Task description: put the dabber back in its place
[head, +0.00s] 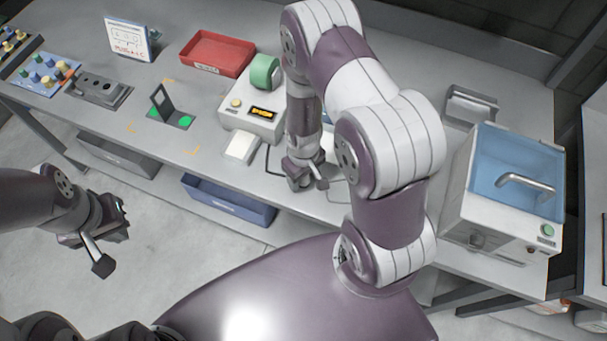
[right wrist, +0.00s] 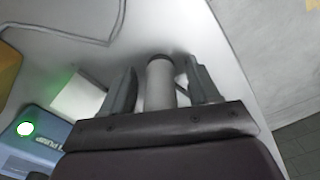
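A grey cylinder (right wrist: 159,82), seemingly the dabber, stands between the two fingers of my right gripper (right wrist: 162,88) in the right wrist view. Narrow gaps show on both sides of it, so the fingers look open around it. In the head view my right gripper (head: 300,182) is low over the front part of the bench, and the cylinder is hidden there. My left gripper (head: 112,230) is off the bench's front edge at the left, with nothing seen in it; its fingers are not clear. I cannot tell which spot is the dabber's place.
Left of my right gripper are a white device (head: 252,118) with a green roll and a white pad (head: 242,147). A blue pump (right wrist: 40,133) with a green light shows in the right wrist view. A red tray (head: 217,53) is behind; a blue-lidded box (head: 505,190) is at right.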

